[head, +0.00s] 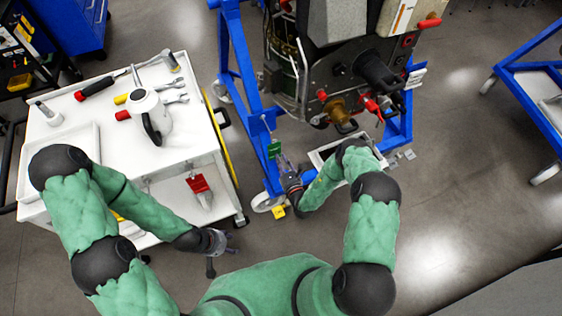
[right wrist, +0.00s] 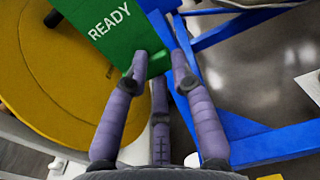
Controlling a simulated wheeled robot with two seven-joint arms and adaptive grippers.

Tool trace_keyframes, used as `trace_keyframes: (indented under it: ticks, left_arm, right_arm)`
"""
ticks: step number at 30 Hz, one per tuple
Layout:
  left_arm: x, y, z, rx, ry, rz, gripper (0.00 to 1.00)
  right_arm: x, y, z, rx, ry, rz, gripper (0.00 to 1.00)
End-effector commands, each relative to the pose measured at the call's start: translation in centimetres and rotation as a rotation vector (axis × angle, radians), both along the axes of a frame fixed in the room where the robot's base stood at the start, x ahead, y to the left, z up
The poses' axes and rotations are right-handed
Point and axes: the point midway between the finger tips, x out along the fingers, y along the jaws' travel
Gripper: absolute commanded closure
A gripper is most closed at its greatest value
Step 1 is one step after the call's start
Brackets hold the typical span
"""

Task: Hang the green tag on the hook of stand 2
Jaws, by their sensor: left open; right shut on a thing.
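The green tag (head: 274,149) is at the left side of a blue stand (head: 240,70) that carries a turbine; I cannot read the stand's number. My right gripper (head: 282,163) is shut on the tag's lower part. In the right wrist view the tag (right wrist: 108,32) shows the word READY, with its lower corner between the fingertips (right wrist: 161,68). A thin light piece shows just above the tag in the head view; I cannot tell whether it is the hook or the tag's loop. My left gripper (head: 220,243) is open and empty beside the cart's lower corner.
A white cart (head: 75,140) with tools stands at left, with a red item (head: 198,184) near its front edge. A white tray (head: 325,155) sits at the stand's base. Another blue stand (head: 530,85) is far right.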

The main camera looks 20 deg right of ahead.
Motion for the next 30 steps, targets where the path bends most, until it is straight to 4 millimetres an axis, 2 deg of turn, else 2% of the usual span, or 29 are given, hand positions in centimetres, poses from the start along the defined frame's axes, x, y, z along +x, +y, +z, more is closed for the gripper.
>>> trace_keyframes:
  ticks: [18,30]
  left_arm:
    - [0.0,0.0,-1.4,0.0,0.0,0.0,0.44]
    - [0.0,0.0,-1.4,0.0,0.0,0.0,0.44]
  right_arm:
    - [4.2,0.5,0.0,-0.001,-0.002,0.001,1.0]
    - [4.7,0.5,0.1,0.0,0.0,0.0,1.0]
